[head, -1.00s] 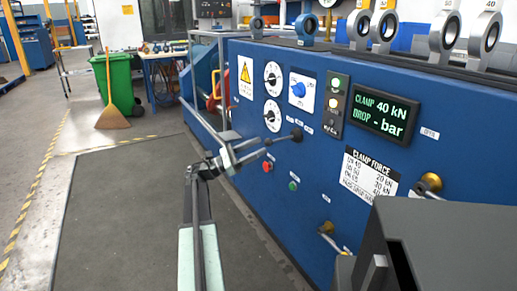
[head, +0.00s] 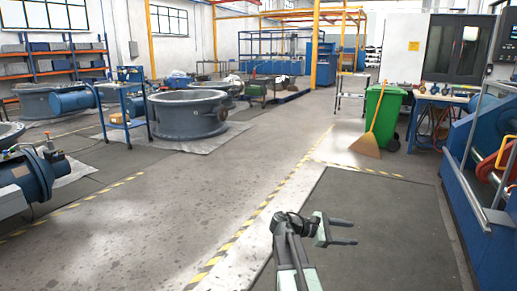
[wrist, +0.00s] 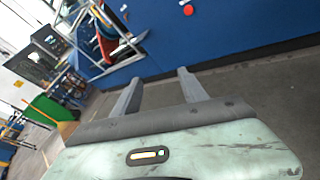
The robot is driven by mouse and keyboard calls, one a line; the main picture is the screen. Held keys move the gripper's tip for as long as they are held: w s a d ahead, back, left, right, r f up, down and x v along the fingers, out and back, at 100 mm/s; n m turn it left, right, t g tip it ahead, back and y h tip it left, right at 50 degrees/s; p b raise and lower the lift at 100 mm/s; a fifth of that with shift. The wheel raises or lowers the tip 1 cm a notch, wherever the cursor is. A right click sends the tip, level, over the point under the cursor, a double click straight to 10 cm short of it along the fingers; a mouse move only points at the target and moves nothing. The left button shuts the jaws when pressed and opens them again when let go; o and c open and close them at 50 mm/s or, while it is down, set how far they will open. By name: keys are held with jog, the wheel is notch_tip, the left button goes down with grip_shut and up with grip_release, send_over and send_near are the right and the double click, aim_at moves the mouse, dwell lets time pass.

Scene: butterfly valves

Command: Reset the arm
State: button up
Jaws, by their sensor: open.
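My gripper (head: 342,231) is in the lower middle of the head view, above the dark floor mat (head: 385,240). Its two fingers point right, are apart and hold nothing. My arm reaches up from the bottom edge of the picture, folded at the wrist. In the wrist view my gripper (wrist: 156,88) also shows its two fingers spread with nothing between them. Beyond the fingers are grey floor and the blue machine panel (wrist: 215,30), with a red button (wrist: 188,10). The gripper touches nothing that I can see.
A green bin (head: 385,112) and a broom (head: 366,144) stand at the mat's far end. A blue machine frame (head: 480,215) stands at the right edge. Large grey valve rings (head: 188,115) and a blue actuator (head: 25,178) are on the left. The floor between is clear.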

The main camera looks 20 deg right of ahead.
jog(key=w+a+f+m+t+y, duration=0.1)
jog(key=a+f+m+t+y, duration=0.3)
jog(key=a, duration=1)
jog(key=a+f+m+g+y+p, duration=0.15)
jog(key=a+f+y, duration=0.5)
jog(key=a, duration=0.75)
jog(key=w+a+f+m+t+y, duration=0.1)
jog(key=a+f+m+t+y, duration=0.45)
jog(key=a, duration=0.95)
notch_tip(320, 180, up, 37)
jog(key=n+g+h+p, duration=0.1)
jog(key=g+p, duration=0.1)
jog(key=p, duration=3.6)
jog(key=shift+d+r+n+g+h, duration=0.15)
jog(key=shift+d+n+g+h, duration=0.15)
jog(key=shift+g, duration=0.1)
jog(key=shift+f, duration=0.2)
jog(key=shift+c, duration=0.3)
